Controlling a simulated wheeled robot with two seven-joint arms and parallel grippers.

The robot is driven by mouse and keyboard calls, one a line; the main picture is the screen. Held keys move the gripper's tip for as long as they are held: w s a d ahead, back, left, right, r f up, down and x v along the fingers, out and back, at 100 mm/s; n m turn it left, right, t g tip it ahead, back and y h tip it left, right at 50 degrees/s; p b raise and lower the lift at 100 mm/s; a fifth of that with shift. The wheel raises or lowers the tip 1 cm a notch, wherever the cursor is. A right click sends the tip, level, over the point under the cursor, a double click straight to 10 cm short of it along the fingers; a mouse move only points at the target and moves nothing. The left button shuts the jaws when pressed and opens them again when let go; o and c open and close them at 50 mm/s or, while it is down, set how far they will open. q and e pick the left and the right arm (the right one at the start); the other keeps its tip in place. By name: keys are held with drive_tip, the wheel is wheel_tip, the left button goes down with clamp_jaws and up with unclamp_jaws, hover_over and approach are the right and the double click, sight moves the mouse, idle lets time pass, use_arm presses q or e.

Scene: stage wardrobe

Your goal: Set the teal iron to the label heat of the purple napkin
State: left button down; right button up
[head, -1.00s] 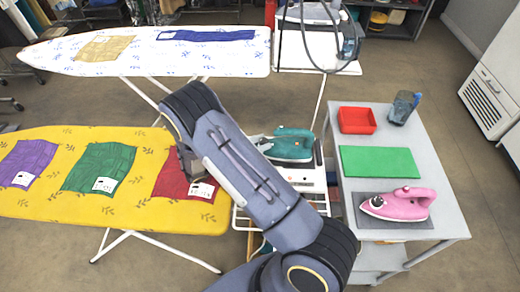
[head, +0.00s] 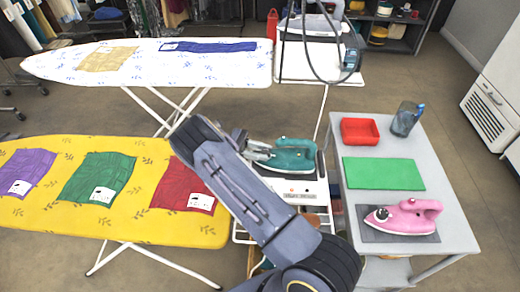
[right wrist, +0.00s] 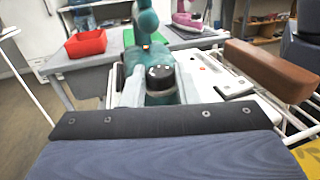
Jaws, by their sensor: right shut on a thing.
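The teal iron (head: 296,156) rests on the stand at the end of the yellow ironing board. My right gripper (head: 266,152) is at its left end. In the right wrist view, my right gripper (right wrist: 160,88) is shut on the dark round dial (right wrist: 160,76) of the teal iron (right wrist: 146,30). The dial's marks are too small to read. The purple napkin (head: 32,167) lies flat at the left of the yellow board, with a white label (head: 19,187) whose symbol I cannot make out. My left gripper is not in view.
Green (head: 103,172) and red (head: 178,177) napkins lie on the yellow board (head: 140,226). A grey cart (head: 452,228) to the right holds a pink iron (head: 405,215), green mat (head: 383,174), red tray (head: 360,131) and a cup (head: 405,119). A white board (head: 140,65) stands behind.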

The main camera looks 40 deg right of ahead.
drive_tip(key=shift+m+y, duration=0.3)
drive_tip(key=o, duration=1)
drive_tip(key=shift+r, duration=0.1)
drive_tip(key=shift+r, duration=0.3)
wheel_tip(320, 180, up, 3)
drive_tip(key=shift+f, duration=0.1)
drive_tip(key=s+a+r, duration=0.8)
drive_tip(key=s+r, duration=0.1)
drive_tip(key=s, duration=0.1)
drive_tip(key=shift+s+a+r, duration=0.25)
drive_tip(key=shift+s+a, duration=0.15)
